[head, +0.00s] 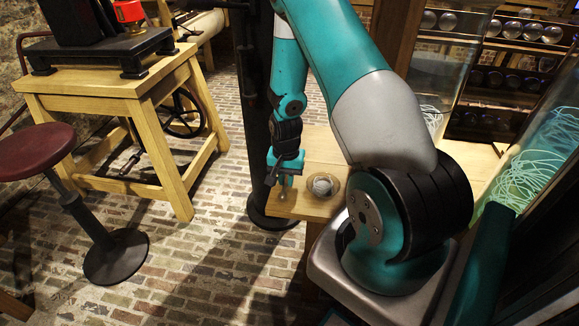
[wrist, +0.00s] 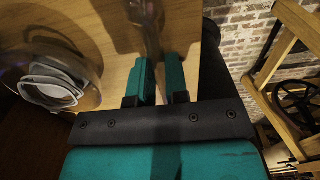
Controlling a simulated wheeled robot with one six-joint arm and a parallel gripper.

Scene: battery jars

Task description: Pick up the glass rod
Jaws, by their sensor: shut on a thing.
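My gripper (head: 287,180) is at the near-left end of a small wooden table, fingers pointing down. In the wrist view its two teal fingers (wrist: 159,78) are closed on the glass rod (wrist: 151,35), a clear, faintly shining strip between and beyond them. Its lower part shows faintly below the fingers in the head view (head: 284,194). I cannot tell whether the rod touches the tabletop.
A round glass vessel (head: 324,186) with pale coiled contents stands on the wooden table (head: 310,206), right of my gripper. Tall glass jars (head: 540,165) with pale strands stand at right. A red stool (head: 38,151) and wooden bench (head: 125,88) are at left. Brick floor between is clear.

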